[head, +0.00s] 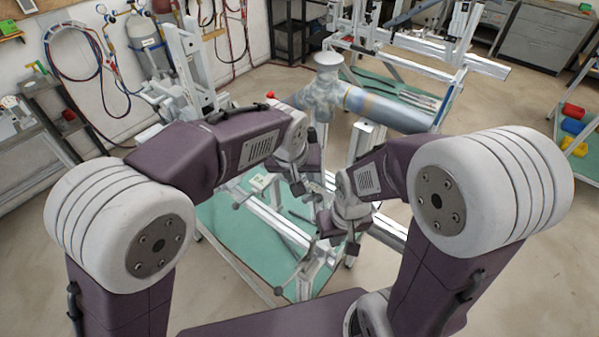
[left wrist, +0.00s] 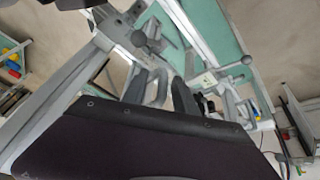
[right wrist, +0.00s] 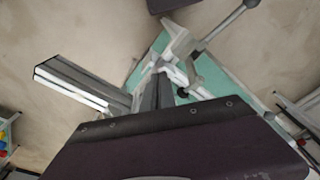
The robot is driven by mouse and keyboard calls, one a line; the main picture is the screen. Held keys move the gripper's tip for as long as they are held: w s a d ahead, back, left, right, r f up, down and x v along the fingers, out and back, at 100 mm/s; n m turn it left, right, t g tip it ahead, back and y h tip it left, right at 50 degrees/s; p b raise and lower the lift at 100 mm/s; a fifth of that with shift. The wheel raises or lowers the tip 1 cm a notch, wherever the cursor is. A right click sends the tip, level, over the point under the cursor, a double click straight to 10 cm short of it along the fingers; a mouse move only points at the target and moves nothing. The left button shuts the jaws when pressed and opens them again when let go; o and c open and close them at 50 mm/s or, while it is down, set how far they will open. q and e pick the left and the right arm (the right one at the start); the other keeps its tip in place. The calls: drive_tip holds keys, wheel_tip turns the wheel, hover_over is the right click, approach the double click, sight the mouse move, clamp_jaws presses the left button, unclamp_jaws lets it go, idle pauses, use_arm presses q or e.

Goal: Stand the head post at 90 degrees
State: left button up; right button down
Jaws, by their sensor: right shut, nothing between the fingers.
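An upright silver post (head: 362,146) stands behind my right gripper in the head view. I cannot tell for sure whether it is the head post. In the right wrist view a grey aluminium profile (right wrist: 82,82) lies at a slant left of the fingers. My left gripper (head: 298,185) is over the jig, its tips partly hidden. In the left wrist view its fingers (left wrist: 160,88) are apart, with a pale grey bracket between or behind them; contact is unclear. My right gripper (head: 334,238) is lower and nearer; its fingers (right wrist: 158,92) are together and empty.
The jig has a green base (head: 220,225) with silver rails. A large grey-blue tube (head: 385,108) lies behind the arms. Ball-ended levers show in the left wrist view (left wrist: 138,38) and right wrist view (right wrist: 240,10). Open floor (head: 510,290) lies at the right.

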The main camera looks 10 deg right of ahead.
use_arm(q)
drive_tip(key=shift+w+a+f, duration=0.15)
drive_tip(key=shift+w, duration=0.15)
drive_tip(key=shift+c, duration=0.5)
drive_tip(key=shift+w, duration=0.1)
drive_tip(key=c, duration=0.6)
clamp_jaws()
drive_tip(key=shift+s, duration=0.2)
